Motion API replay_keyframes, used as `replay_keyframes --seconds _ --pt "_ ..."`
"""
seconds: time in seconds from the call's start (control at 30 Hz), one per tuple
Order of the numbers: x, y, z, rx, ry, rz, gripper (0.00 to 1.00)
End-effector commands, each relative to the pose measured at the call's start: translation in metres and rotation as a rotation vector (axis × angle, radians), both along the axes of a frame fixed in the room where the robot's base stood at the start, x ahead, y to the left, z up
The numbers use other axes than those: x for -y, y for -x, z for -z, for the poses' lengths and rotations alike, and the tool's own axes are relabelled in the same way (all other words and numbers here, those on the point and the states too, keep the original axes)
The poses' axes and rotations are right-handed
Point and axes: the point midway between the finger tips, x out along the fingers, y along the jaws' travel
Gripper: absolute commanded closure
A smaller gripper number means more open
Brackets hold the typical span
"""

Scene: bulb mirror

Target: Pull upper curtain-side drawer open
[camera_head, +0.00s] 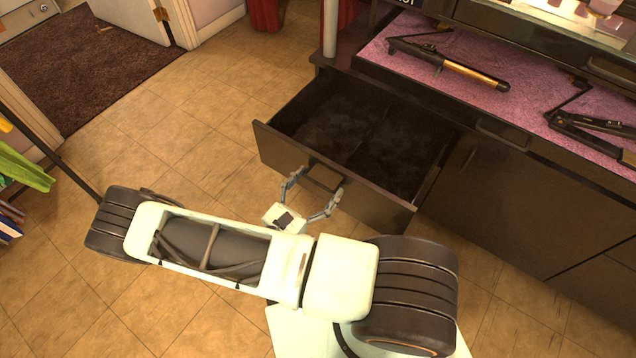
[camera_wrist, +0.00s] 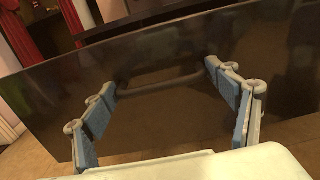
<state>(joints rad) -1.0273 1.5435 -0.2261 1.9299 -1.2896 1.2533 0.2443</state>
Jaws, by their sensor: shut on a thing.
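The dark drawer (camera_head: 340,190) at the curtain side of the cabinet stands pulled well out, and its dark interior looks empty. Its front panel fills much of the wrist view (camera_wrist: 60,90). A bar handle (camera_wrist: 160,86) sits on that front and also shows in the head view (camera_head: 322,178). My gripper (camera_head: 318,184) is at the handle, with one finger at each end, shut on it. The fingers also show in the wrist view (camera_wrist: 162,78), spread to the handle's width. Exact finger contact is hard to see.
Right of the drawer, a pink-lined surface (camera_head: 520,100) carries a curling iron (camera_head: 460,70) and another black tool (camera_head: 595,125). Dark cabinet fronts (camera_head: 540,200) lie below. Red curtains (camera_head: 265,14) hang behind. Tiled floor (camera_head: 205,150) is clear left of the drawer.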

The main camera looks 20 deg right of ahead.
Motion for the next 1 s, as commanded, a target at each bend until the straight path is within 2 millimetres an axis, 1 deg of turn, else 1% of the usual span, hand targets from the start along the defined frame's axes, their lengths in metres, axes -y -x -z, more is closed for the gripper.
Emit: replay_keyframes --seconds 0.27,0.3,0.43,0.77,0.87,1.0 --pt "-0.001 0.001 0.002 -0.004 -0.004 0.000 0.64" --pt "-0.001 0.001 0.002 -0.004 -0.004 0.000 0.18" --pt "-0.001 0.001 0.002 -0.002 -0.003 0.000 0.04" --pt "0.000 0.000 -0.001 -0.001 -0.001 0.000 0.03" --pt "-0.001 0.000 -0.008 0.001 -0.002 0.000 0.03" --pt "-0.001 0.000 -0.027 0.002 -0.003 0.000 0.03"
